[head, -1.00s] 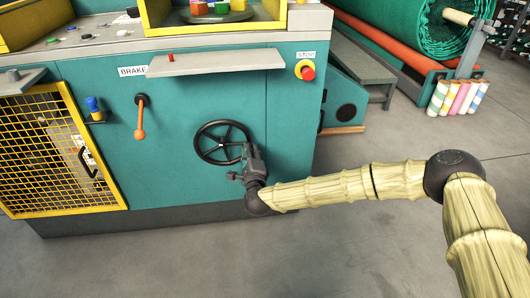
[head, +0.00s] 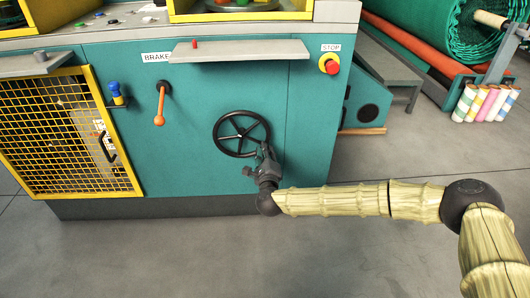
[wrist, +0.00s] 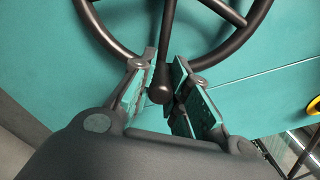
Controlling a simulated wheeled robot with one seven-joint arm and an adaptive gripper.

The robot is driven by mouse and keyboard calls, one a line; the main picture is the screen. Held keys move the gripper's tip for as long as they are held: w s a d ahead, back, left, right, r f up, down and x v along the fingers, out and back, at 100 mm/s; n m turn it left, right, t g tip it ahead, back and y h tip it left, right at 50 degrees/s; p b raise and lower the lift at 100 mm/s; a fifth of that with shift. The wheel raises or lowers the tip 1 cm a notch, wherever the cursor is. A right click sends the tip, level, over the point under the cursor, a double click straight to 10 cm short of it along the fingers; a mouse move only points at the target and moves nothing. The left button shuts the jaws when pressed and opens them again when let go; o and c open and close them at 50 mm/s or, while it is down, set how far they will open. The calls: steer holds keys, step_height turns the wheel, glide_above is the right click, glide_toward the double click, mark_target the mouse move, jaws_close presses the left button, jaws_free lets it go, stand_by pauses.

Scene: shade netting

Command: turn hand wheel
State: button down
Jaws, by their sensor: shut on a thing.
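The black hand wheel (head: 241,114) is mounted on the teal machine front, below the shelf. In the wrist view its rim (wrist: 108,38) and spokes show at the top. My gripper (head: 264,153) is at the lower right of the wheel in the head view. In the wrist view my gripper (wrist: 164,84) has one finger on each side of the wheel's dark handle (wrist: 160,92), shut on it. The contact faces are partly hidden, and a narrow gap seems to show beside the handle.
An orange-knobbed brake lever (head: 160,107) hangs left of the wheel. A grey shelf (head: 240,51) juts out above it, with a red stop button (head: 330,67) to the right. A yellow mesh guard (head: 70,130) is at left. The floor (head: 150,255) in front is clear.

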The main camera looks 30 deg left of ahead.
steer(key=shift+w+d+f, duration=0.1)
steer(key=shift+d+f, duration=0.15)
steer(key=shift+f, duration=0.2)
steer(key=c, duration=1.3)
jaws_free()
steer(key=shift+c, duration=0.2)
steer(key=shift+a+r, duration=0.15)
steer(key=shift+r, duration=0.05)
steer(key=v, duration=1.2)
